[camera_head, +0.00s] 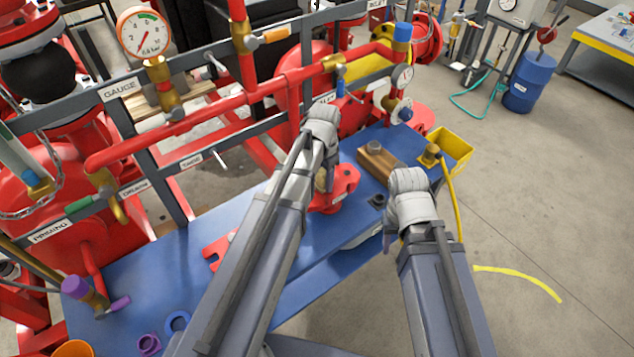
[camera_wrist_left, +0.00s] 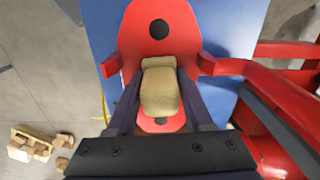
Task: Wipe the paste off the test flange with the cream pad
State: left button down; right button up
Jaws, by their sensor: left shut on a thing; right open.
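The test flange is a red plate (camera_head: 345,186) on the blue bench in the head view, partly hidden by my left arm. In the left wrist view the red flange (camera_wrist_left: 184,35) fills the upper middle, with dark round spots above and below the pad. My left gripper (camera_head: 323,182) is shut on the cream pad (camera_wrist_left: 160,92), which is over the middle of the flange. I cannot tell whether the pad touches the face. No paste can be made out. My right gripper (camera_head: 391,240) is open, mostly hidden under its wrist, near the bench's front edge.
Red pipes and a grey labelled frame (camera_head: 120,90) stand behind the blue bench (camera_head: 180,275). A wooden block (camera_head: 378,163), a brass fitting (camera_head: 429,155) and a yellow bin (camera_head: 452,148) are at the right end. A purple ring (camera_head: 149,345) lies front left. Open floor lies to the right.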

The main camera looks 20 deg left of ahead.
aim_at(342, 176)
pick_arm(q)
jog(key=shift+w+d, duration=0.15)
jog(key=shift+w, duration=0.05)
jog(key=shift+w+d, duration=0.95)
jog(key=shift+w, duration=0.3)
jog(key=shift+w+d, duration=0.55)
jog(key=shift+w, duration=0.15)
jog(key=shift+w+d, duration=0.5)
jog(key=shift+w, duration=0.2)
notch_tip(342, 176, up, 6)
jog(key=p, duration=0.6)
jog(key=shift+s+a, duration=0.1)
notch_tip(342, 176, up, 3)
jog(key=p, duration=0.3)
